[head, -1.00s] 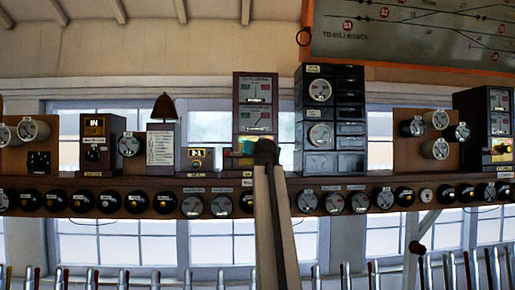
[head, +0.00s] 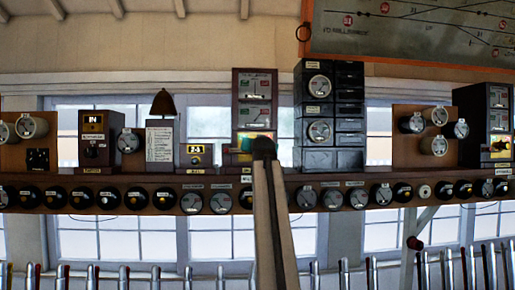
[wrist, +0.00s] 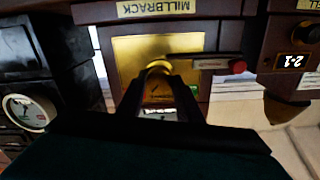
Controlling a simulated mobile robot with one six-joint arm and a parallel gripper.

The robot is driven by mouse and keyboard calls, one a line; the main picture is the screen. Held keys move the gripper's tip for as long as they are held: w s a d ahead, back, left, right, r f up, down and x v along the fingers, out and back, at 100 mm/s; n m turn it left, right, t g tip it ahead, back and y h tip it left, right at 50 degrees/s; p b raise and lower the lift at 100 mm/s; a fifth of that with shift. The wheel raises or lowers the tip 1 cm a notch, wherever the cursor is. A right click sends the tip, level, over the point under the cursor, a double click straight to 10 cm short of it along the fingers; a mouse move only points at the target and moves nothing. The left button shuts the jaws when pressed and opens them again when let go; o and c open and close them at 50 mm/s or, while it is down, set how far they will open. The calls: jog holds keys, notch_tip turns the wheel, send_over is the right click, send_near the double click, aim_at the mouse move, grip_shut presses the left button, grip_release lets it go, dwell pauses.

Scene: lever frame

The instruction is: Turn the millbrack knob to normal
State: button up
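The Millbrack instrument is a tall dark wooden case (head: 254,82) with two dials, on the shelf in the head view. Its lower front is partly hidden by my arm. In the wrist view its MILLBRACK label (wrist: 157,7) is above a brass plate (wrist: 130,50). The brass knob (wrist: 158,68) is on that plate, between the tips of my gripper (wrist: 160,80). The two dark fingers stand on either side of the knob with a gap between them. Whether both press on it is unclear. The lettering below the knob is too dark to read.
A red-tipped dark rod (wrist: 237,66) projects beside the brass plate. A 2-1 box (head: 196,156) stands left of the case, and a black dial stack (head: 319,105) stands right of it. Round dials line the shelf front (head: 110,199), with levers below.

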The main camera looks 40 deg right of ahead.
jog(key=shift+f+b, duration=0.2)
jog(key=shift+b, duration=0.1)
jog(key=shift+f+n, duration=0.1)
jog(key=shift+n, duration=0.3)
jog(key=shift+n+b, duration=2.9)
jog(key=shift+n, duration=1.1)
